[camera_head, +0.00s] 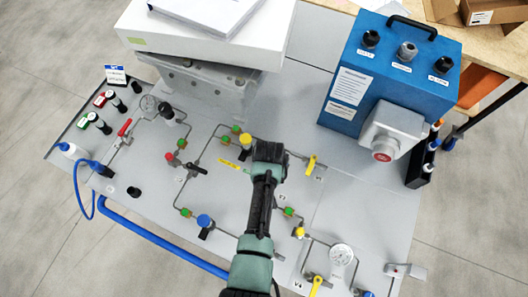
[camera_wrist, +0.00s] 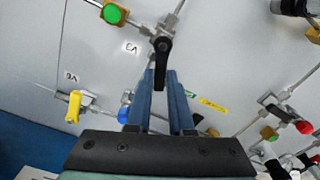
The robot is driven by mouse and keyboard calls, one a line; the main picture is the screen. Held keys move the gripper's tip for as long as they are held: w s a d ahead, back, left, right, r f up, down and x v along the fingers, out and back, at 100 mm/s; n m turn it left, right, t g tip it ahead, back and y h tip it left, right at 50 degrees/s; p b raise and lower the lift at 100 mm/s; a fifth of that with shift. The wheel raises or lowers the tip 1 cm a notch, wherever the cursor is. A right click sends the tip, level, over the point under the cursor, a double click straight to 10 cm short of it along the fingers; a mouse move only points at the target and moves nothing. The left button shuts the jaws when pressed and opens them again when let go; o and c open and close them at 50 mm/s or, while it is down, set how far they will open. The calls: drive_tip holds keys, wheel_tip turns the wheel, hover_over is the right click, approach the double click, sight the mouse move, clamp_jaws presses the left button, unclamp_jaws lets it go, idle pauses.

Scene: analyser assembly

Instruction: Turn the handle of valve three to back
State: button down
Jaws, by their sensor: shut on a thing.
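Valve three's black lever handle (camera_wrist: 161,62) is in the upper middle of the wrist view, beside an upside-down V3 label (camera_wrist: 130,47). The handle runs from its pivot on the steel pipe toward my gripper. My gripper (camera_wrist: 160,78) has its two blue fingers on either side of the handle's free end and is shut on it. In the head view my gripper (camera_head: 268,152) is over the middle of the panel and hides the valve beneath it.
A yellow-handled valve (camera_wrist: 74,106) stands left in the wrist view. In the head view another yellow handle (camera_head: 311,165) is close right of my gripper, with a blue box (camera_head: 388,70) beyond. A black-handled valve (camera_head: 197,167) and pipes lie to the left.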

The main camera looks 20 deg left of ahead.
drive_tip(key=shift+w+d+m, duration=0.1)
drive_tip(key=shift+d+m, duration=0.3)
drive_tip(key=shift+m, duration=0.75)
drive_tip(key=shift+w+d+m, duration=0.1)
drive_tip(key=shift+d+m, duration=0.25)
drive_tip(key=shift+m, duration=0.8)
drive_tip(key=c, duration=0.8)
unclamp_jaws()
wheel_tip(320, 180, up, 13)
